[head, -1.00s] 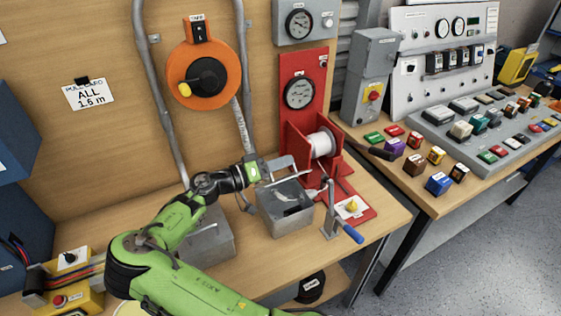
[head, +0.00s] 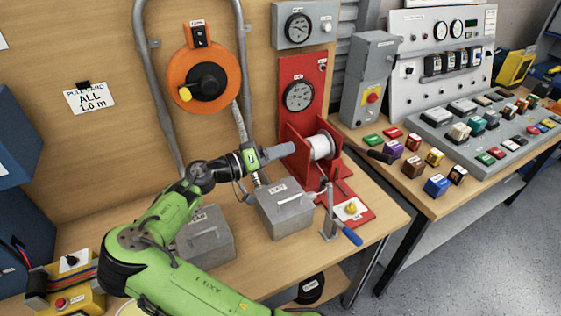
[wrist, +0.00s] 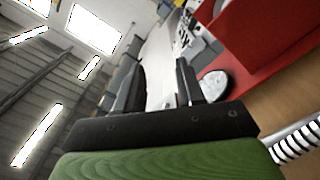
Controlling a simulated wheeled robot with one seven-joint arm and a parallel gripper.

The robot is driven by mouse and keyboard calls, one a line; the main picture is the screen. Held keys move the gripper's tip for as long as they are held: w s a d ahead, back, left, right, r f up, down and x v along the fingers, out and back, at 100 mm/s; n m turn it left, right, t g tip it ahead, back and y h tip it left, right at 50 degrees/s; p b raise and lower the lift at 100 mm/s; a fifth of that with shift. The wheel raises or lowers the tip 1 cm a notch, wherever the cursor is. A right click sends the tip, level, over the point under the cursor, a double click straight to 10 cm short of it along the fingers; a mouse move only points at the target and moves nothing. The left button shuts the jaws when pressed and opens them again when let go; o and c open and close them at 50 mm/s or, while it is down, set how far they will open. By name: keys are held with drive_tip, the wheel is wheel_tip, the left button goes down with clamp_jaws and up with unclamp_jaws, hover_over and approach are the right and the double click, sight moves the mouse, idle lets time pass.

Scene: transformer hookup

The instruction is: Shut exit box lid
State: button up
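The grey metal exit box (head: 285,222) stands on the wooden bench, left of the hand crank. Its lid (head: 284,194) lies flat across the top and hides the inside; the small label on it is too small to read. My gripper (head: 290,150) is above and behind the lid, clear of it, in front of the red stand. In the wrist view my gripper (wrist: 160,75) shows two dark fingers apart with nothing held between them. The box does not show in the wrist view.
A second closed grey box (head: 207,238) stands to the left, partly behind my arm. The red stand with a white spool (head: 320,147) is close to my gripper. The hand crank (head: 335,222) stands right of the exit box. Grey conduits (head: 160,90) run down the back panel.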

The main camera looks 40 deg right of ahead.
wheel_tip(320, 180, up, 5)
drive_tip(key=shift+r+p, duration=0.1)
drive_tip(key=shift+p, duration=0.25)
drive_tip(key=s+a+f+n+t+y, duration=0.1)
drive_tip(key=s+a+f+t+y, duration=0.1)
drive_tip(key=s+f+y, duration=0.7)
drive_tip(key=s+a+r+n+t+y, duration=0.2)
drive_tip(key=s+a+r+n, duration=0.1)
drive_tip(key=a, duration=0.4)
drive_tip(key=s+a+r+n+t+y, duration=0.3)
drive_tip(key=s+a, duration=0.2)
drive_tip(key=a, duration=0.3)
drive_tip(key=s+a+r+n+t+y, duration=0.3)
drive_tip(key=s+a+n, duration=0.1)
drive_tip(key=a, duration=0.3)
drive_tip(key=shift+a+r+p, duration=0.3)
drive_tip(key=shift+a+p, duration=0.05)
drive_tip(key=shift+p, duration=0.1)
drive_tip(key=shift+s, duration=0.1)
